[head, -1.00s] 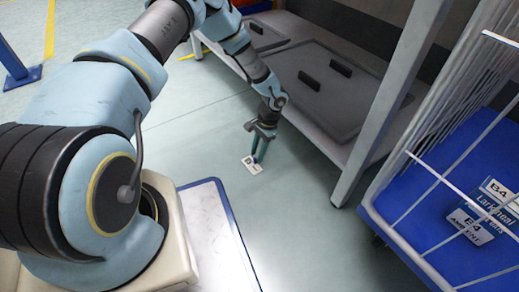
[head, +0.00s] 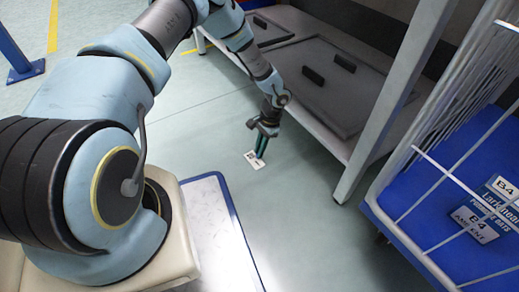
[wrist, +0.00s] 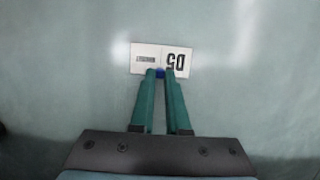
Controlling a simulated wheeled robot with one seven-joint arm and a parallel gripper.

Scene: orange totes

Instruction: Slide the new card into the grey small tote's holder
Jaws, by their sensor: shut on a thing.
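The card (head: 251,160) is white with black print and hangs at the tips of my gripper (head: 259,150) in the head view. In the wrist view the card (wrist: 148,57) reads "D5" upside down, with smaller print beside it. My gripper (wrist: 160,73) has two green fingers, close together at the card's near edge. A small blue piece (wrist: 160,72) shows between the fingertips, and they are shut on it at the card. Only floor shows around the card; its height above the floor is hard to tell. I cannot make out a grey small tote or its holder in either view.
A grey shelf unit (head: 345,190) stands right of my gripper, with dark grey panels (head: 375,92) and black handles on its low deck. A white wire cage cart with a blue base (head: 440,240) and labels is at the right. Open floor (head: 200,120) lies left.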

